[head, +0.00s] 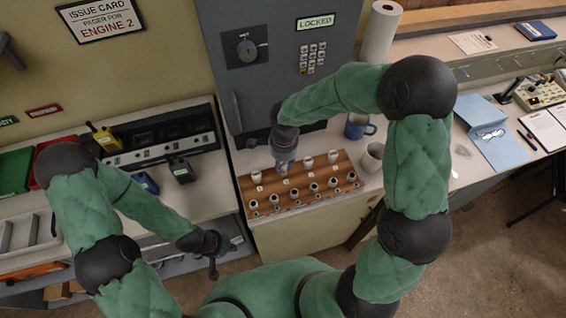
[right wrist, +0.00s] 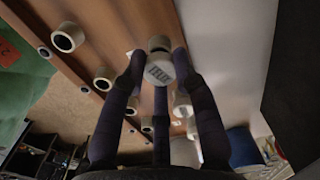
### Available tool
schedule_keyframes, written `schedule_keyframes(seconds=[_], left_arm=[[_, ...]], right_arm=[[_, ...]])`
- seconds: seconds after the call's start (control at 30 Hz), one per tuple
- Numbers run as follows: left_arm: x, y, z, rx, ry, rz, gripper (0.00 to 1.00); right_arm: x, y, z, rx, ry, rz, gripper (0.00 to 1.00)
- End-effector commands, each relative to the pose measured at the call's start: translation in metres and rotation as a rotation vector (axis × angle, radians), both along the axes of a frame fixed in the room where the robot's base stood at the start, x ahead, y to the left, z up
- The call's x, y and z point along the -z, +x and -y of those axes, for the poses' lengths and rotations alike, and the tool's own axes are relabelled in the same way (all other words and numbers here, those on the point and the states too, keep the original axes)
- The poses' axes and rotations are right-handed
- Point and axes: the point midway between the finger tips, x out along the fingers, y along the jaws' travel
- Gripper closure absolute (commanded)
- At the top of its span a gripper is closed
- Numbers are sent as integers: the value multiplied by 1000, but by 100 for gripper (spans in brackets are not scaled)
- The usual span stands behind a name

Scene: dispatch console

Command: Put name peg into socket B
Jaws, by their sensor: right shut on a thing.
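A wooden board (head: 318,195) with rows of pale round sockets and pegs lies on the counter below the grey cabinet. My right gripper (head: 284,160) points down over the board's back row, left of its middle. In the right wrist view its dark fingers (right wrist: 158,85) are shut around a pale name peg (right wrist: 158,69), whose round end carries a dark printed label. Another pale round piece shows just beyond the peg; I cannot tell whether they touch. Socket letters are too small to read. My left gripper (head: 213,266) hangs in front of the counter; its fingers are unclear.
A blue mug (head: 359,126) and a white mug (head: 372,156) stand right of the board, near my right arm. The grey cabinet (head: 270,60) rises behind it. A paper roll (head: 380,32) stands behind.

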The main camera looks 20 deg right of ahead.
Motion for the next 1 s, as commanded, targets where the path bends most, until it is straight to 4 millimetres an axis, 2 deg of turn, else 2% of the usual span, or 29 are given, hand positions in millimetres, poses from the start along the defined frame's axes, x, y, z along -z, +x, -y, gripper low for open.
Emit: schedule_keyframes(seconds=[1.0], left_arm=[[14,0,0,0,0,0,100]], right_arm=[[10,0,0,0,0,0,86]])
